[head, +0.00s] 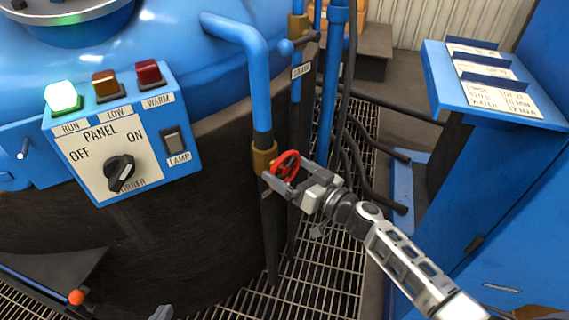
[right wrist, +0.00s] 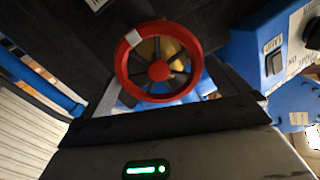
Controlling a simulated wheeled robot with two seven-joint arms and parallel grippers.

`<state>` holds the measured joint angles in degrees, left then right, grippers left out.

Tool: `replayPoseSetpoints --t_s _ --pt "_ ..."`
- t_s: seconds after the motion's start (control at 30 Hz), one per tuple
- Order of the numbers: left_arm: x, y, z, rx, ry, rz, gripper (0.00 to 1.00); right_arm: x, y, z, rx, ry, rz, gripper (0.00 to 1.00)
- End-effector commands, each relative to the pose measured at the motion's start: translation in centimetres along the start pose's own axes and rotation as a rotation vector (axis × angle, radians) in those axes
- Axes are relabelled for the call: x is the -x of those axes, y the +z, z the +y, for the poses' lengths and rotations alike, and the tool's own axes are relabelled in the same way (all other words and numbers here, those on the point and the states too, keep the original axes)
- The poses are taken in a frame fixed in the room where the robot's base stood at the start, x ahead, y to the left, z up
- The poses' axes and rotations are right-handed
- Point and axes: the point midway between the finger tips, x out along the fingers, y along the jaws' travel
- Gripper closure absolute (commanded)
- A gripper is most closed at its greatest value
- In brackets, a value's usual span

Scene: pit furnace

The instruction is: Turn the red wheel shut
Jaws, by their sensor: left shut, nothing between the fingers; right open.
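The red wheel (head: 287,161) is a small spoked handwheel on the brass valve fitting of the blue pipe, right of the panel. In the right wrist view the wheel (right wrist: 158,71) faces me, with a pale mark on its upper left rim. My right gripper (head: 284,175) is open at the wheel, with one finger on each side of the rim. In the right wrist view, gaps show between the fingers and the rim. Only a grey tip of my left gripper (head: 161,312) shows at the bottom edge, shut and away from the wheel.
A control panel (head: 88,155) with a lit green lamp (head: 63,97), a black knob (head: 120,172) and a switch is at left. Blue pipes and dark hoses (head: 365,170) stand behind the wheel. A blue stand (head: 490,85) with cards is at right. Grating (head: 325,270) lies below.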

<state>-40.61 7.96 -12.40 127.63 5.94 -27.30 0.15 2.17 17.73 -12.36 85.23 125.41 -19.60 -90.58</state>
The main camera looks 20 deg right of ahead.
Motion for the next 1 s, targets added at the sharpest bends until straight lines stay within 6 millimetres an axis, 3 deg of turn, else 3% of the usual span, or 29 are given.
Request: replayPoseSetpoints --t_s 0.2,0.5,0.53,0.63,0.67,1.0 --pt "0.0 -0.2 0.0 0.002 -0.001 0.003 1.0 -2.0 0.0 0.0 -0.001 0.0 0.001 0.0" --pt "0.0 -0.3 0.0 0.002 -0.001 0.004 1.0 -2.2 0.1 0.0 -0.001 0.0 0.0 0.0" --pt "0.0 -0.3 0.0 0.002 -0.001 0.004 1.0 -2.2 0.1 0.0 -0.001 0.0 0.0 0.03" --pt "0.0 -0.3 0.0 0.001 -0.001 0.005 1.0 -2.2 0.1 0.0 -0.001 0.0 0.0 0.31" --pt "0.0 -0.3 0.0 0.001 -0.001 0.005 1.0 -2.2 0.1 0.0 -0.001 0.0 0.0 0.33" --pt "-0.1 -0.1 -0.1 0.0 -0.002 0.006 1.0 -2.2 0.1 0.0 -0.037 0.0 0.001 0.33"
